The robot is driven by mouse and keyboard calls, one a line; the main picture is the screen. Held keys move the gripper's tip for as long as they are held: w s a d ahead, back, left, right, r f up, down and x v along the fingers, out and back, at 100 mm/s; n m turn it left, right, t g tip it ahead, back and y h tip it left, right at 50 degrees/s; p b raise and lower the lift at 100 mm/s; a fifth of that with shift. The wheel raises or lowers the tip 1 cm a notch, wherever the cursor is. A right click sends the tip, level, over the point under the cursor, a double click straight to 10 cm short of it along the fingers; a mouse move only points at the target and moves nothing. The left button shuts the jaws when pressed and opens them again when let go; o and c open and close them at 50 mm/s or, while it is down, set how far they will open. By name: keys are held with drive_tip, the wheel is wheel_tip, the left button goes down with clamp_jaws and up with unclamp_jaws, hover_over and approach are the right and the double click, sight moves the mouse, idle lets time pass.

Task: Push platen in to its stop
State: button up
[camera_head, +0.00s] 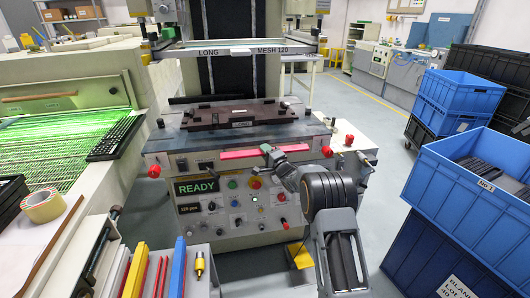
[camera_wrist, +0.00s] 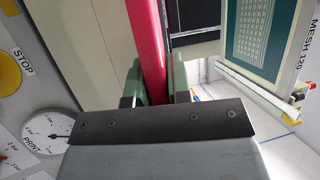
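The platen (camera_head: 289,126) is the grey plate at the front of the printing machine, below the mesh frame. A dark brown jig (camera_head: 238,117) lies on it. A red bar (camera_head: 238,154) runs along its front edge. My gripper (camera_head: 271,156) is at the right part of this bar. In the wrist view the red bar (camera_wrist: 148,45) passes between the two green fingers of my gripper (camera_wrist: 155,88), which sit close on both sides of it, so it looks shut on the bar. The bar's part behind the dark gripper plate is hidden.
The machine front has a READY display (camera_head: 198,187) and several knobs and buttons under the bar. A mesh frame (camera_head: 238,49) hangs above the platen. Blue crates (camera_head: 455,190) stand at right, and a green-lit conveyor (camera_head: 60,135) is at left.

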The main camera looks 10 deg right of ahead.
drive_tip(key=o, duration=0.4)
drive_tip(key=shift+w, duration=0.1)
drive_tip(key=shift+s+d+f, duration=0.15)
drive_tip(key=shift+s, duration=0.05)
drive_tip(key=v, duration=1.3)
drive_tip(key=shift+s+p, duration=0.25)
drive_tip(key=shift+p, duration=0.05)
